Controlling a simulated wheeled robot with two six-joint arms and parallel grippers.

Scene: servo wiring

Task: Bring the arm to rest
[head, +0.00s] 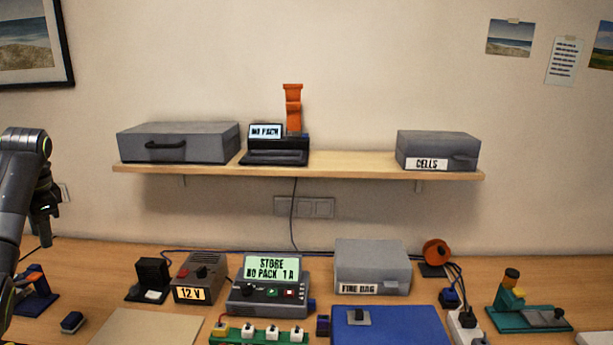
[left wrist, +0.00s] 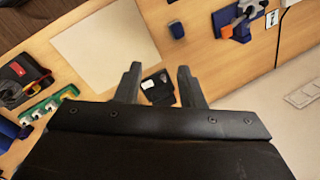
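My left arm comes in at the left edge of the head view, with its gripper (head: 44,215) pointing down above the left end of the desk (head: 130,270). In the left wrist view the two fingers of the left gripper (left wrist: 160,85) are apart with nothing between them. A small black item with a pale top (left wrist: 158,88) shows beyond the fingertips, down on the desk. My right gripper is not in either view.
A shelf (head: 350,163) carries grey cases and a black device reading "NO PACK". On the desk stand a 12 V box (head: 190,283), a display unit (head: 268,280), a grey "FIRE BAG" case (head: 372,262), a blue mat (head: 400,325) and a teal stand (head: 530,315).

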